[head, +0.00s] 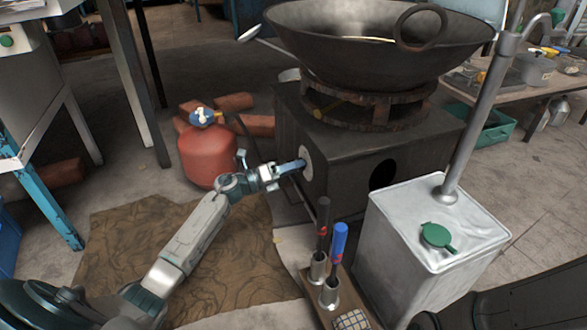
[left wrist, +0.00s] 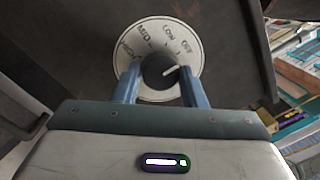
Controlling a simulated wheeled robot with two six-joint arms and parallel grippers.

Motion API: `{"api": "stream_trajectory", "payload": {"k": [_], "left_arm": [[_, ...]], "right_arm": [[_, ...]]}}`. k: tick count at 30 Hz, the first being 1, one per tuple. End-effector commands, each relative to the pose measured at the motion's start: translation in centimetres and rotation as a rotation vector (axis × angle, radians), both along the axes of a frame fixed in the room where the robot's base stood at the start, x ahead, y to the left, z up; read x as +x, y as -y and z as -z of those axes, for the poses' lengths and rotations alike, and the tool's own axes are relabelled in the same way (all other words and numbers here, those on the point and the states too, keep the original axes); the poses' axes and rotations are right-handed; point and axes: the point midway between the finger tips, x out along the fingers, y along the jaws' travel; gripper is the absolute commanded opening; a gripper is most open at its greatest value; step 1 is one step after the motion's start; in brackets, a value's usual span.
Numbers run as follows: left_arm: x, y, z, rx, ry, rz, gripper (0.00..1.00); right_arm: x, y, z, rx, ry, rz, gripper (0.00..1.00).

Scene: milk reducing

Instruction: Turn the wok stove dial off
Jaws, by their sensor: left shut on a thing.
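The wok stove (head: 340,150) is a dark metal box with a large wok (head: 370,50) on top. Its round white dial plate (head: 307,161) is on the left side face. In the left wrist view the plate (left wrist: 160,28) reads HIGH, MID, LOW and OFF from left to right. The black knob (left wrist: 157,72) at its middle has a white mark slanting up to the right, on the OFF side. My left gripper (head: 296,165) is shut on the knob, with one blue finger on each side in the left wrist view (left wrist: 160,82). My right gripper is not in view.
A red gas cylinder (head: 206,158) stands left of the stove. A white metal canister (head: 430,235) with a green cap stands in front of the stove. A wooden holder (head: 335,300) with blue-handled and black-handled tools is beside it. A brown mat (head: 230,255) lies under my left arm.

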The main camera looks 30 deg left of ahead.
Motion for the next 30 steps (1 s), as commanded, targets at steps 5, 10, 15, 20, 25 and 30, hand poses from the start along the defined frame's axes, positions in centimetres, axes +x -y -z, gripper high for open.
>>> {"api": "stream_trajectory", "payload": {"k": [5,10,15,20,25,30], "left_arm": [[-0.1,0.0,0.1,0.002,-0.001,0.001,0.15],[0.0,0.0,0.1,0.002,-0.001,0.001,0.51],[0.0,0.0,0.1,0.001,-0.001,0.0,0.59],[-0.1,-0.1,0.0,0.001,-0.001,0.0,0.59],[-1.3,-1.1,0.0,0.003,-0.004,0.0,0.59],[-3.9,-3.4,0.3,0.003,-0.007,0.0,0.59]], "right_arm": [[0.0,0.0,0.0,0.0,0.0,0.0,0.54],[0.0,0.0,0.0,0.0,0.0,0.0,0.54],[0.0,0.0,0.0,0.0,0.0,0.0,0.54],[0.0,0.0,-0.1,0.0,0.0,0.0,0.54],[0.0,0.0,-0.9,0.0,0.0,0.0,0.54],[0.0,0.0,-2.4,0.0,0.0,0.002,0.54]]}}
